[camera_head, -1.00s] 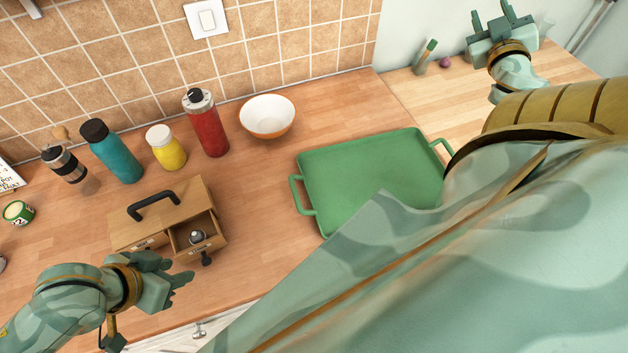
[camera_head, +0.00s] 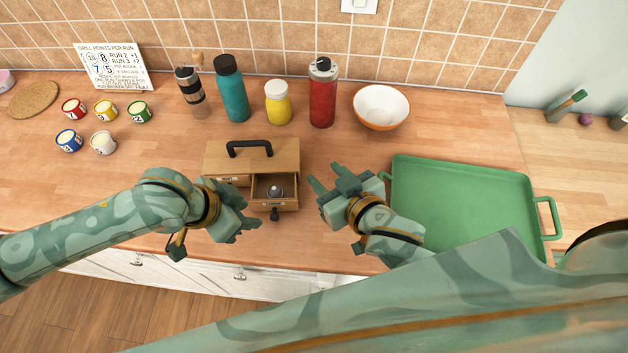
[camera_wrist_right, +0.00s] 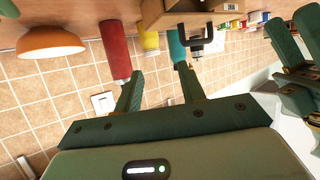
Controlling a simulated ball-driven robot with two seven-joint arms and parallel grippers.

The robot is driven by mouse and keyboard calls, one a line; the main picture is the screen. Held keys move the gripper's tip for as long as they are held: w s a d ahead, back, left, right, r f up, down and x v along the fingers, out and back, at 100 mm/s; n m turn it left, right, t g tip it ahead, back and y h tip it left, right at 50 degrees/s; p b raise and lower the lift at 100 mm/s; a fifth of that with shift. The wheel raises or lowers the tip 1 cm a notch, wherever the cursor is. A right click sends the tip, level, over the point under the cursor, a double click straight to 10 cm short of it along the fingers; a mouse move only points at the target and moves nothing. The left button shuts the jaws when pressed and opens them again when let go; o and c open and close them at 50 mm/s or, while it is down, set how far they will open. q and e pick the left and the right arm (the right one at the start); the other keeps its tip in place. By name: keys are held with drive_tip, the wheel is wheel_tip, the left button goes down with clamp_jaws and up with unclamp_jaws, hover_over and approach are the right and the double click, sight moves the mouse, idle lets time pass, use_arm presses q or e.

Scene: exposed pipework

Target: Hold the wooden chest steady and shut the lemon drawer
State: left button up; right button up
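The wooden chest (camera_head: 285,150) stands on the counter with a black handle on top; part of it shows at the top of the right wrist view (camera_wrist_right: 165,20). Its right drawer (camera_head: 289,204) is pulled out, with a black knob in front and a small grey metallic object (camera_head: 275,192) inside. The left drawer front is mostly hidden by my left gripper; the labels are too small to read. My left gripper (camera_head: 246,208) is open and empty, in front of the chest at its left. My right gripper (camera_head: 326,188) is open and empty, right of the open drawer, apart from it.
A grinder (camera_head: 190,88), teal bottle (camera_head: 232,92), yellow jar (camera_head: 278,104), red bottle (camera_head: 322,95) and white-orange bowl (camera_head: 381,106) line the back. A green tray (camera_head: 462,205) lies at right. Several small tins (camera_head: 104,143) and a sign (camera_head: 113,66) are at left.

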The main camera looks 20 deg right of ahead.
drive_tip(key=a+y, duration=0.1)
drive_tip(key=a, duration=0.2)
approach(270, 149)
drive_tip(key=shift+n, duration=0.3)
drive_tip(key=x, duration=0.8)
drive_tip(key=shift+w+a+f, duration=0.1)
drive_tip(key=shift+w, duration=0.2)
